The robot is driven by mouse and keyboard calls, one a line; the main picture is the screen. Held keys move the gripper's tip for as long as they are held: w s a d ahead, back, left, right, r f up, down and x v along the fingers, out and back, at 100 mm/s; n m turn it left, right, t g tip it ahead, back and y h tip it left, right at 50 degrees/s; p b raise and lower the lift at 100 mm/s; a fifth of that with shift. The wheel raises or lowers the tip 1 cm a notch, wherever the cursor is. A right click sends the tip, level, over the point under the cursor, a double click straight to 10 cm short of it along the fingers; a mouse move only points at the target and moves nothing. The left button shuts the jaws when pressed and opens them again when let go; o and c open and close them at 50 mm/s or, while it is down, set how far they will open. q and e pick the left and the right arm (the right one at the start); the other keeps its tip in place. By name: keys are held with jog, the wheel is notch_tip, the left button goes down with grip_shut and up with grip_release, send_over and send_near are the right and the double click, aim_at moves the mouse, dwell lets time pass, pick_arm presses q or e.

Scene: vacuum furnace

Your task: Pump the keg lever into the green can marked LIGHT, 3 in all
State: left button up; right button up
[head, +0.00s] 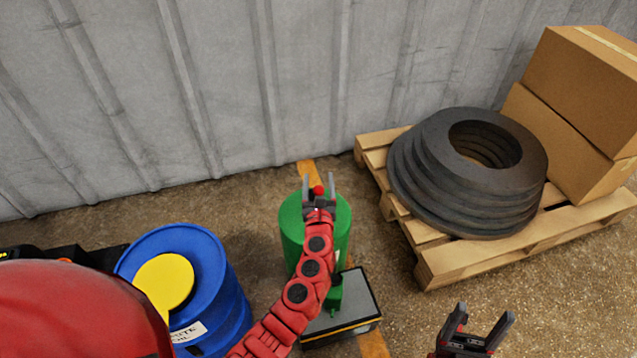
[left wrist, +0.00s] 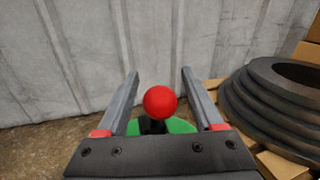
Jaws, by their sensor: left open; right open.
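A green keg (head: 291,226) stands upright near the wall, partly hidden by my left arm. Its lever ends in a red ball knob (head: 319,190), which shows large in the left wrist view (left wrist: 160,102) on a dark stem above the green top. My left gripper (head: 319,181) is open over the keg, with the knob between its fingers and a gap on each side. A small green part (head: 335,297) shows by my arm, over a grey platform; I cannot tell whether it is the can, and no LIGHT marking is readable. My right gripper (head: 482,322) is open and empty at the lower right.
The grey platform (head: 357,296) has a yellow-edged front. A blue drum (head: 222,285) with a yellow top and white label stands left. A wooden pallet (head: 440,268) at right carries stacked dark rings (head: 415,185) and cardboard boxes (head: 580,85). A corrugated wall closes the back.

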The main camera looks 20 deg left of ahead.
pick_arm(q)
grip_shut()
dwell(0.3)
dwell(1.1)
